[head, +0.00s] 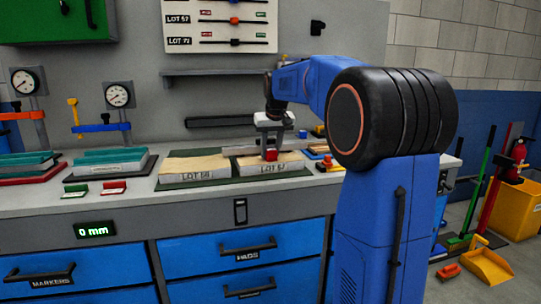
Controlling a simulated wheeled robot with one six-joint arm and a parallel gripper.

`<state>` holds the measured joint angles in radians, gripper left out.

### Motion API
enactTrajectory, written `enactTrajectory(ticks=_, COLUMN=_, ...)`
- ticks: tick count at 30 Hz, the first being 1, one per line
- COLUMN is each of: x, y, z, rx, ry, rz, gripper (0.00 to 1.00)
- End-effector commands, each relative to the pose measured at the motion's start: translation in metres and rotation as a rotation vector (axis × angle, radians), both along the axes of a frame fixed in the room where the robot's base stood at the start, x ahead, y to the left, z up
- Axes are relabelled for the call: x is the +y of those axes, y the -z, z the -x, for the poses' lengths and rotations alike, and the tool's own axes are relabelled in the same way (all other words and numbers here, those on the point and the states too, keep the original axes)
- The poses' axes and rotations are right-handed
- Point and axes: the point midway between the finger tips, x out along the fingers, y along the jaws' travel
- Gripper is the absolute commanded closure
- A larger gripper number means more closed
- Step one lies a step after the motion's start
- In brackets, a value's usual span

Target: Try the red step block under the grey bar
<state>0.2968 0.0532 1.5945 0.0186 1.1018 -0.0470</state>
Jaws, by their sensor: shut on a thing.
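My gripper (269,146) points down over the right-hand panel and is shut on the red step block (270,155). The block is small in this view, low over or touching the front part of the panel's top; I cannot tell which. The grey bar (239,149) lies across the tops of the two panels, just left of and behind the gripper. Its right part is partly hidden by the gripper. I cannot tell whether the block touches the bar. The panels are marked LOT 58 (195,172) and LOT 57 (272,170).
Green and red tags (112,187) lie left of the panels. Dial gauge stands (119,97) with blue and orange clamps stand at the left. A display (95,230) reads 0 mm. Small coloured blocks (327,163) lie right of the panels. The front bench strip is mostly clear.

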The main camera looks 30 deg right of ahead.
Motion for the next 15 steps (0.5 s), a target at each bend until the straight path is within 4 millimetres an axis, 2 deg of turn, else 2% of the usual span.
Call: enactTrajectory(ticks=15, x=0.0026, y=-0.0002, z=0.01, rx=0.0, ry=0.0, rz=0.0, gripper=0.91)
